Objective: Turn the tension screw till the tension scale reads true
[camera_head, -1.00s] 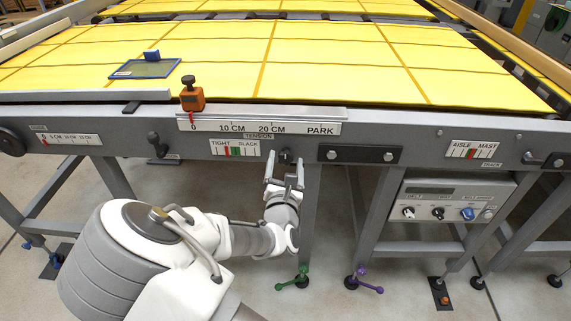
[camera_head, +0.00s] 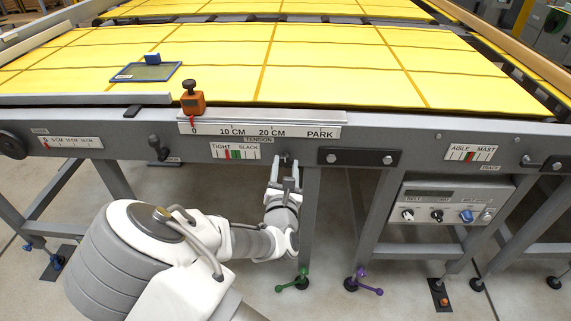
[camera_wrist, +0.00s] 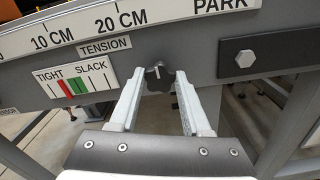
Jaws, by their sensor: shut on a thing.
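The tension screw is a dark lobed knob (camera_wrist: 158,77) with a white mark, on the grey front beam below the PARK end of the ruler. My gripper (camera_wrist: 163,78) is shut on the knob, one pale finger on each side. The gripper (camera_head: 285,162) largely hides the knob in the head view. The tension scale (camera_head: 235,151), marked TIGHT and SLACK, is just left of the knob. In the wrist view the scale (camera_wrist: 76,82) shows its red pointer left of the green band, on the TIGHT side.
An orange block with a dark knob (camera_head: 192,101) stands at the ruler's 0 end. A black bolted plate (camera_head: 361,156) is right of my gripper. A table leg (camera_head: 309,215) stands close beside my wrist. A control box (camera_head: 455,202) hangs further right.

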